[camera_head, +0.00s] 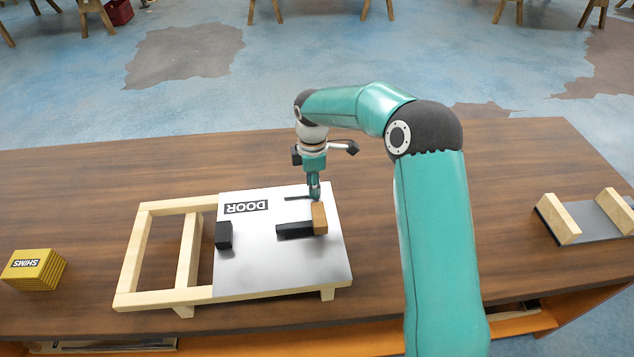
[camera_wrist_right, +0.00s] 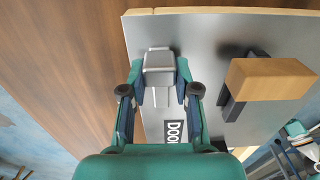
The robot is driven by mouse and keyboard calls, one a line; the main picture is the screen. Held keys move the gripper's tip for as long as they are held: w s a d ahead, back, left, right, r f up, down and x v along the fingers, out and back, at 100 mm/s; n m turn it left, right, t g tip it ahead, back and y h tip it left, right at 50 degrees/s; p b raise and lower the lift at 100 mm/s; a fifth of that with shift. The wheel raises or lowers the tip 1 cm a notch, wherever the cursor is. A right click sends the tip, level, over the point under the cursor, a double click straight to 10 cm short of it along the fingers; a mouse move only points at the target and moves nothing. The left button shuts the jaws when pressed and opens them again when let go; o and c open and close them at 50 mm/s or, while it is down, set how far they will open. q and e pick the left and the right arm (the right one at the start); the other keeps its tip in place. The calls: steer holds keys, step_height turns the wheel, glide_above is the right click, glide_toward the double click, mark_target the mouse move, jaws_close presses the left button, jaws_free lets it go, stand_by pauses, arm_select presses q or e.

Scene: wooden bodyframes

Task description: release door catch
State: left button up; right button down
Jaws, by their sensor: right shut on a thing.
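The grey metal door panel (camera_head: 270,272), marked DOOR, lies flat on a pale wooden frame (camera_head: 131,255). My right gripper (camera_head: 315,194) reaches down onto the panel near its far edge. In the right wrist view my right gripper (camera_wrist_right: 159,80) is shut on a small grey catch (camera_wrist_right: 159,62), with one finger at each side of it. In the head view the gripper mostly hides this catch. A wooden block (camera_head: 320,218) with a black bar (camera_head: 294,230) sits just nearer the camera; the block also shows in the wrist view (camera_wrist_right: 265,80). My left gripper is not in view.
A black block (camera_head: 223,235) sits at the panel's left side. Yellow shims (camera_head: 34,268) lie at the far left of the brown table (camera_head: 80,190). A grey plate with two wooden blocks (camera_head: 588,220) stands at the right. The table behind the panel is clear.

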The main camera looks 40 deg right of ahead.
steer(key=shift+d, duration=0.15)
steer(key=c, duration=0.8)
jaws_free()
steer(key=shift+c, duration=0.2)
step_height(320, 180, up, 12)
steer(key=shift+f, duration=0.1)
